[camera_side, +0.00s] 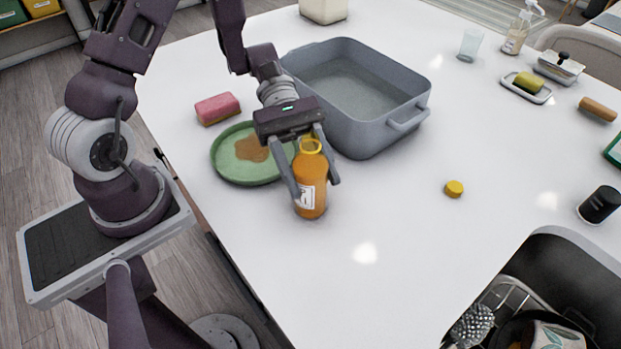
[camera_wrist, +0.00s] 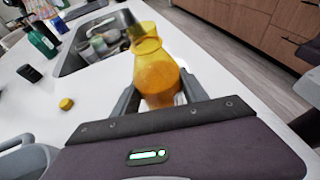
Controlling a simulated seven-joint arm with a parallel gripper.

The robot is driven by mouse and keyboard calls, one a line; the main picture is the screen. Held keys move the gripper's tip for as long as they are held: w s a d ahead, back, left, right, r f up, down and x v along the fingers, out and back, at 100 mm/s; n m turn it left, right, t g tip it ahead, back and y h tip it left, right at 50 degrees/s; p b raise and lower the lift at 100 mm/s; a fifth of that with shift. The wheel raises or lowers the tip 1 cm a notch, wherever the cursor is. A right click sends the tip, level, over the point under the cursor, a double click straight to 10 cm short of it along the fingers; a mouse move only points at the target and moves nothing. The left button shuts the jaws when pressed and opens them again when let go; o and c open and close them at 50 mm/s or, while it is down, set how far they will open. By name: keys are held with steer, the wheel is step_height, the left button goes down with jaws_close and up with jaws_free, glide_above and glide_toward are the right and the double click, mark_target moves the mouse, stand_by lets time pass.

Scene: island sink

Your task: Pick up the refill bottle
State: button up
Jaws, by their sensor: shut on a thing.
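The refill bottle (camera_side: 311,180) is amber-orange with a white label and an open, uncapped neck. It stands upright on the white counter, or very close to it; I cannot tell if there is a gap beneath. My gripper (camera_side: 317,190) is shut on its body, one finger on each side. In the wrist view the bottle (camera_wrist: 157,75) rises between the two fingers (camera_wrist: 160,92), its neck pointing away from the camera. Its lower part is hidden there by my gripper's body. A yellow cap (camera_side: 454,188) lies apart on the counter to the right, and also shows in the wrist view (camera_wrist: 67,103).
A green plate (camera_side: 228,171) with a brown stain is just left of the bottle, with a pink sponge (camera_side: 217,108) behind it. A grey basin (camera_side: 395,120) of water stands close behind. The sink (camera_side: 560,262) is at lower right. The counter between bottle and cap is clear.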

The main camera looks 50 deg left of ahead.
mark_target(310, 138)
steer(key=shift+r, duration=0.15)
steer(key=shift+r, duration=4.8)
